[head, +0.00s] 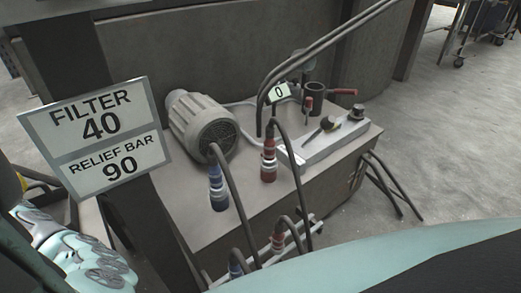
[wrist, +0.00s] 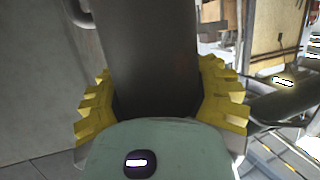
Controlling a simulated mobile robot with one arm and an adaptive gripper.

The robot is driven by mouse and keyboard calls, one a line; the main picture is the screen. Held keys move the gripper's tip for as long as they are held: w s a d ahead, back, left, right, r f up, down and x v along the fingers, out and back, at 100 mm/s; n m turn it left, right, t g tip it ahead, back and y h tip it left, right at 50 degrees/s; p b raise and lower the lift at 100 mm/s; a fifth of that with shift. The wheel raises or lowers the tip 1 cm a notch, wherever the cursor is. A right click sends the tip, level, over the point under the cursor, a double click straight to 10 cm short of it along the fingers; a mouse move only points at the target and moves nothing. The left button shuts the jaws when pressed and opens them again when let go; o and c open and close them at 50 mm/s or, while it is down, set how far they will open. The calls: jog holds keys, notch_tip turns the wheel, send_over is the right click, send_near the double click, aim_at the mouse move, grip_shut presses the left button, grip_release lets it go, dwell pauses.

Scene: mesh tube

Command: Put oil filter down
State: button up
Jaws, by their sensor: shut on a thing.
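In the wrist view a dark cylindrical thing, taken to be the oil filter (wrist: 148,60), stands between the yellow toothed fingers of my gripper (wrist: 160,100). The fingers press on its left and right sides, so my gripper is shut on it. Its upper end runs out of the picture and its lower end is hidden behind my wrist's green cover. In the head view the filter and the fingers do not show; only pale green parts of my own body are in view at the lower edges.
A grey metal unit (head: 205,225) carries a motor (head: 203,122), hoses and blue and red connectors. A sign (head: 97,138) reading "FILTER 40, RELIEF BAR 90" is on a dark post at left. Hoses hang off the unit's right side. Open concrete floor (head: 440,140) lies at right.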

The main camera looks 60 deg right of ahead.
jog(key=shift+s+f+b, duration=0.1)
jog(key=shift+f+b, duration=0.4)
jog(key=shift+f, duration=1.1)
jog(key=o, duration=1.5)
jog(key=shift+d, duration=0.1)
jog(key=shift+r, duration=0.15)
jog(key=shift+s+r, duration=0.2)
jog(key=shift+r, duration=0.05)
jog(key=p+v, duration=0.3)
jog(key=v, duration=0.8)
jog(key=shift+s+p, duration=0.2)
jog(key=shift+p, duration=0.1)
